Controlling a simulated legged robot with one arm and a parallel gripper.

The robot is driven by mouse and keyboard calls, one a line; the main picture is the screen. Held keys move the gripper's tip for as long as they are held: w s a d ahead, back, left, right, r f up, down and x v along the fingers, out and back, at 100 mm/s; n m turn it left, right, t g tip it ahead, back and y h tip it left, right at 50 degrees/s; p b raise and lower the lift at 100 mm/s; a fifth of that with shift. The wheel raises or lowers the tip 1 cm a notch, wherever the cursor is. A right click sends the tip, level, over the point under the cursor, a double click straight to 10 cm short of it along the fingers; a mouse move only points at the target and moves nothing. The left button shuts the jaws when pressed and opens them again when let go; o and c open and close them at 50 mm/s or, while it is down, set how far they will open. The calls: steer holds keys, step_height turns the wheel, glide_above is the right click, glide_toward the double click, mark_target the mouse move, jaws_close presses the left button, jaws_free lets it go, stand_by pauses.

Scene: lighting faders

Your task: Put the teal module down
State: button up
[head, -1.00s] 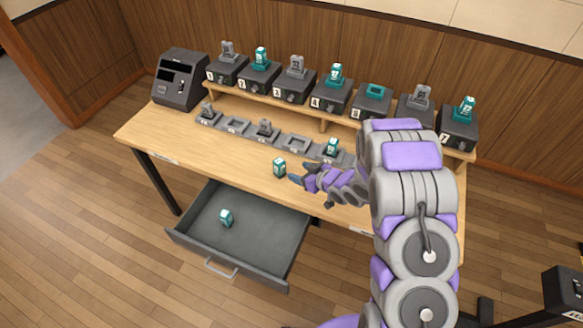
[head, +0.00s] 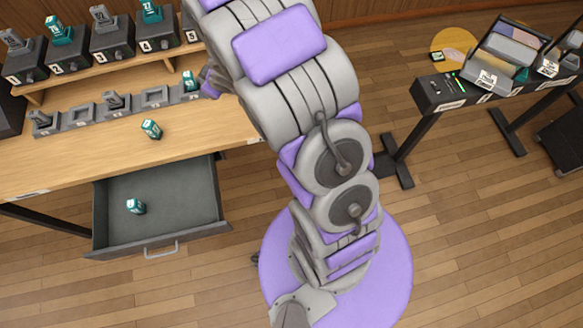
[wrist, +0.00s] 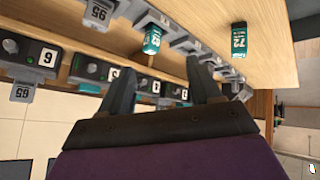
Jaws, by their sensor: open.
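A teal and white module (head: 151,129) stands on the wooden desk in front of the row of grey holders, with nothing touching it. In the wrist view this module appears to be the one at upper right (wrist: 238,40), apart from my fingers. Another teal module (head: 136,206) is in the open drawer. A further teal module (head: 189,81) sits in a holder at the row's right end; one also shows in the wrist view (wrist: 152,40). My gripper (wrist: 163,88) is open, with nothing between its fingers. In the head view my arm hides most of it.
The drawer (head: 180,195) is pulled out below the desk (head: 60,165). Black fader units (head: 112,42) with grey and teal modules line the raised shelf. A side table (head: 470,92) with trays stands at right. Open wooden floor lies between.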

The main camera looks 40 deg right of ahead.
steer(key=s+d+r+m+g+h, duration=0.2)
steer(key=s+d+r, duration=0.1)
steer(key=s+r, duration=0.3)
steer(key=s+d+r+m+g+h, duration=0.2)
steer(key=s+d+r, duration=0.2)
steer(key=s, duration=0.4)
steer(key=s+a+r+m+g, duration=0.1)
steer(key=s+r, duration=0.1)
steer(key=s, duration=0.4)
steer(key=s+r+m+g, duration=0.1)
steer(key=s, duration=0.5)
steer(key=shift+s+a+r, duration=0.25)
steer(key=shift+a+r, duration=0.1)
steer(key=shift+a, duration=0.05)
steer(key=shift+o, duration=0.5)
steer(key=s+a+r+g+y, duration=0.1)
steer(key=s+a+g, duration=0.1)
steer(key=s, duration=0.6)
steer(key=s+a+r+g+y, duration=0.1)
steer(key=s+a+r+g, duration=0.1)
steer(key=s, duration=0.6)
steer(key=shift+a+m, duration=0.3)
steer(key=shift+a, duration=0.55)
